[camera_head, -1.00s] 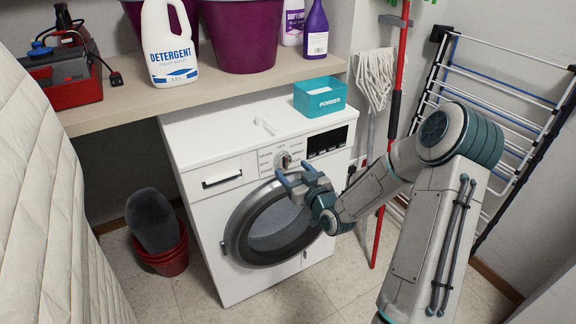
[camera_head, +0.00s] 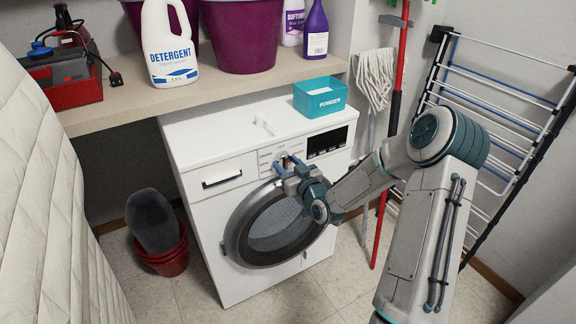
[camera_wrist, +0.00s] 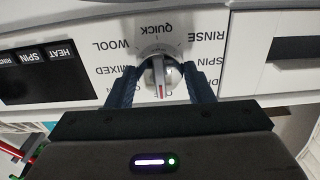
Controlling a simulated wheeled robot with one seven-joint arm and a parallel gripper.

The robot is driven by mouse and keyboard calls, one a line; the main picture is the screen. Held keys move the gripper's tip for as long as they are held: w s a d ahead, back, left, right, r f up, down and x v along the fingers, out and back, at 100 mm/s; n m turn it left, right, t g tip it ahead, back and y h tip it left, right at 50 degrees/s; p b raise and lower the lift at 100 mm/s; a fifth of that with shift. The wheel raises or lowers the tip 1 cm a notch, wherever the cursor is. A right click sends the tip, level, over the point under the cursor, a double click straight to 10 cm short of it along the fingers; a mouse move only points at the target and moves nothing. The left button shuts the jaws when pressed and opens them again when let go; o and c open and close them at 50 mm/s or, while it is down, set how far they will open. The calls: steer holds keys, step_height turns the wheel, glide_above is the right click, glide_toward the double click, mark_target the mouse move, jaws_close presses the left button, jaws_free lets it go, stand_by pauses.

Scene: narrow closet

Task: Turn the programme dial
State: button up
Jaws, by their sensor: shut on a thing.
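The programme dial (camera_wrist: 157,72) is a silver knob with a red mark on the washing machine's front panel. In the wrist view, which shows the panel upside down, printed words such as QUICK, WOOL, MIXED and RINSE ring it. My gripper (camera_wrist: 160,90) has one finger on each side of the dial and is shut on it. The red mark points toward the gripper's palm in that view. In the head view my gripper (camera_head: 287,164) is at the panel and partly covers the dial. The washing machine (camera_head: 195,197) is white, with its round door closed.
A teal powder box (camera_head: 320,98) and a small white item (camera_head: 265,124) lie on the machine's top. A shelf (camera_head: 120,105) with a detergent bottle (camera_head: 170,45) overhangs at the left. A mop (camera_head: 374,80) and drying rack (camera_head: 500,100) stand at the right.

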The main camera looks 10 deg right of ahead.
steer(key=shift+m, duration=0.3)
steer(key=m, duration=0.4)
steer(key=shift+m, duration=2)
steer(key=o, duration=1)
steer(key=v, duration=1.4)
steer(key=shift+p, duration=0.3)
